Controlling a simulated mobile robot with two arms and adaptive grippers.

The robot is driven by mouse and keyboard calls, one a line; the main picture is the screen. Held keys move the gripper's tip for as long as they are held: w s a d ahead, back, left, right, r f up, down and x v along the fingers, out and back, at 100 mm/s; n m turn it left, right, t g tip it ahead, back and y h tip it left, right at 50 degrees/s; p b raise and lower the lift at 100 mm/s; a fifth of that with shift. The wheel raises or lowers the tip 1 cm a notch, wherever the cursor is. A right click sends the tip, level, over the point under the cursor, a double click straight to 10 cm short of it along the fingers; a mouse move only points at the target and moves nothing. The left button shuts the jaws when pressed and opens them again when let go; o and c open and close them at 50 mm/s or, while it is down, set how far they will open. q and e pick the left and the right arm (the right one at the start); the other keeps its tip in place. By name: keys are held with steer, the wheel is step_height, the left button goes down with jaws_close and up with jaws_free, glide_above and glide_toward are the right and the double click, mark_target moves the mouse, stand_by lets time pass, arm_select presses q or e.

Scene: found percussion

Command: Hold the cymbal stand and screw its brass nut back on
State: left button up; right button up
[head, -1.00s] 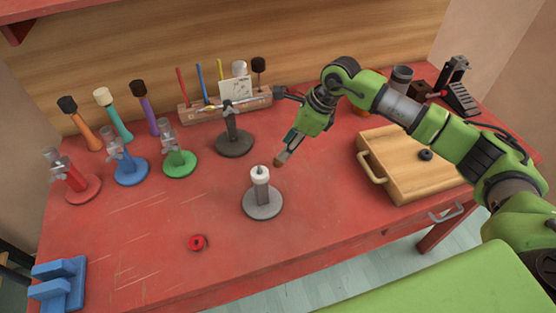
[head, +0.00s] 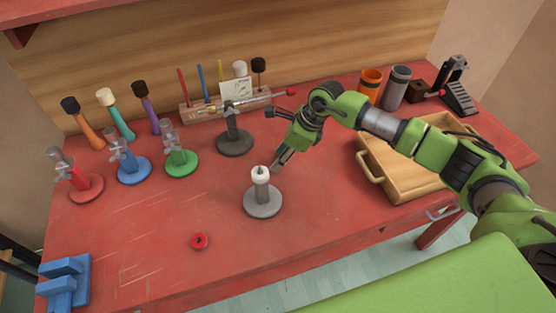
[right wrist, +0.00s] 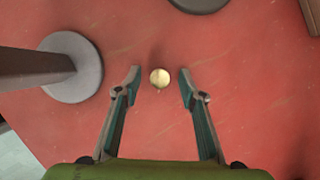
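A grey stand (head: 262,205) with a short post and a white top stands upright mid-table. Its round base (right wrist: 85,85) and post fill the left of the right wrist view. My right gripper (head: 276,168) is low over the table just behind and right of that stand, apart from it. In the right wrist view its two fingers (right wrist: 159,84) are open, with the round brass nut (right wrist: 159,78) between the tips and a gap on each side. I cannot tell the nut's exact height. The nut is not clearly visible in the head view. My left gripper is not in view.
A dark stand (head: 235,143) is behind. Red, blue and green stands (head: 180,163) are at the left. The front middle of the table is mostly clear.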

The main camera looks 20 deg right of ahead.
steer(key=c, duration=1)
steer(key=shift+r, duration=0.1)
steer(key=shift+r+b, duration=0.4)
steer(key=shift+r, duration=0.05)
step_height(320, 180, up, 2)
steer(key=shift+s+r+b, duration=0.1)
steer(key=shift+r+b, duration=0.05)
steer(key=shift+b, duration=0.35)
arm_select(q)
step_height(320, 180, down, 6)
steer(key=b, duration=0.3)
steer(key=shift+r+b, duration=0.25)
steer(key=shift+b, duration=0.1)
arm_select(e)
steer(key=s+r, duration=0.3)
steer(key=s, duration=0.1)
steer(key=s+r, duration=0.3)
steer(key=s, duration=0.2)
steer(key=s+a+r, duration=0.1)
steer(key=s+r, duration=0.2)
steer(key=s, duration=0.1)
steer(key=shift+s+r, duration=0.35)
steer(key=shift+s, duration=0.05)
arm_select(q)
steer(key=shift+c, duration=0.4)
